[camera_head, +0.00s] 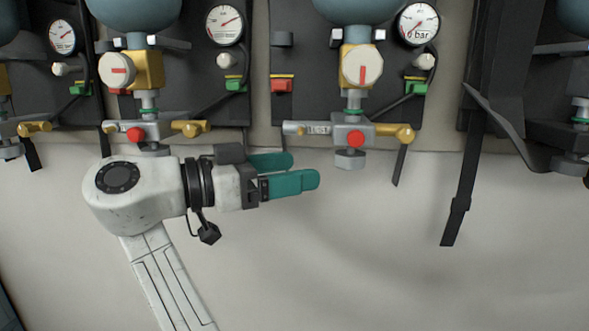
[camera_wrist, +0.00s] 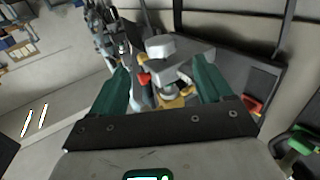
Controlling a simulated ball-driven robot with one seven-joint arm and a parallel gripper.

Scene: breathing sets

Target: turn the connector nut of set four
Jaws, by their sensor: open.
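Several breathing sets hang on the wall in the head view; no set number is legible. The set right of my gripper has a grey connector nut (camera_head: 350,160) under its grey block (camera_head: 318,128), which carries a red button (camera_head: 355,139). In the wrist view, a grey nut (camera_wrist: 160,46) shows ahead, between the directions of the two fingertips, apart from both. I cannot tell the exact depth.
A brass fitting (camera_head: 394,132) sticks out right of the nut. Black straps (camera_head: 457,205) hang further right. The wall below (camera_head: 370,260) is clear.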

